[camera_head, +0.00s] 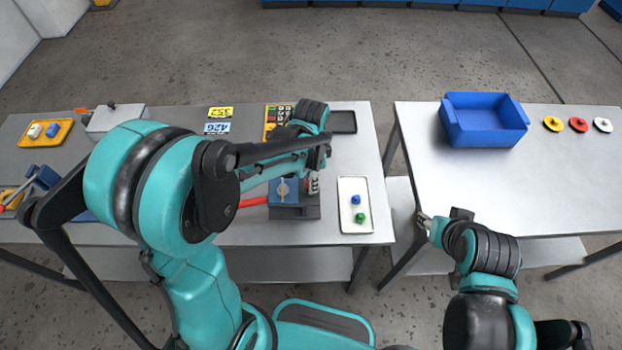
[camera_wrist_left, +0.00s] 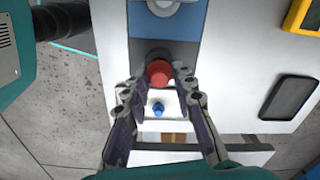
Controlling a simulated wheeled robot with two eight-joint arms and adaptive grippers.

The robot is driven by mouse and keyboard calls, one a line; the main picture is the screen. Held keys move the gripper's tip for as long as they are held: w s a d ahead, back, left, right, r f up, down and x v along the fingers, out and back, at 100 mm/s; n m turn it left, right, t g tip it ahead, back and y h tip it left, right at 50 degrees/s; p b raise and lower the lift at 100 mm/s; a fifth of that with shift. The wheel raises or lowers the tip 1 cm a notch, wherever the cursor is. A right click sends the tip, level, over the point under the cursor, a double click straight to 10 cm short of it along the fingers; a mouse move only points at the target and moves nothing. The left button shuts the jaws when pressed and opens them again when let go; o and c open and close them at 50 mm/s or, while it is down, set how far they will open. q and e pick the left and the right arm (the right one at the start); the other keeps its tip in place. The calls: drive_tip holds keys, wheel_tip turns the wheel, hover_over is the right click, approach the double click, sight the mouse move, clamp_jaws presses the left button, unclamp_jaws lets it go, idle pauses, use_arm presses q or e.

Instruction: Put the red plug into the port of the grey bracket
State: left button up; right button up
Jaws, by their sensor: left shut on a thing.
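The red plug (camera_wrist_left: 158,72) sits between the fingertips of my left gripper (camera_wrist_left: 158,82) in the left wrist view, and the gripper is shut on it. A dark grey part, which looks like the grey bracket (camera_wrist_left: 178,49), lies right behind the plug beside a blue panel. In the head view my left gripper (camera_head: 315,180) hangs over the right side of the grey bracket (camera_head: 296,212). The port is hidden, and I cannot tell whether the plug touches the bracket. My right gripper (camera_head: 425,221) is off the tables, near the gap between them; its jaws are too small to read.
A white tray (camera_head: 347,226) with a blue plug (camera_head: 356,199) and a green plug (camera_head: 360,217) lies right of the bracket. A red handle (camera_head: 253,202) extends left. A dark tray (camera_head: 342,122) lies behind. A blue crate (camera_head: 485,125) stands on the right table.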

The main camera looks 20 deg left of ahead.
use_arm(q)
drive_tip(key=shift+f, duration=0.15)
drive_tip(key=shift+f+b, duration=0.45)
drive_tip(key=shift+b, duration=0.1)
drive_tip(key=shift+f, duration=0.1)
idle(0.9)
drive_tip(key=shift+f+b, duration=0.25)
drive_tip(key=shift+b, duration=0.15)
drive_tip(key=shift+s, duration=0.1)
drive_tip(key=shift+o, duration=0.3)
drive_tip(key=o, duration=0.9)
drive_tip(key=shift+f, duration=0.1)
drive_tip(key=shift+c, duration=0.2)
drive_tip(key=o, duration=0.5)
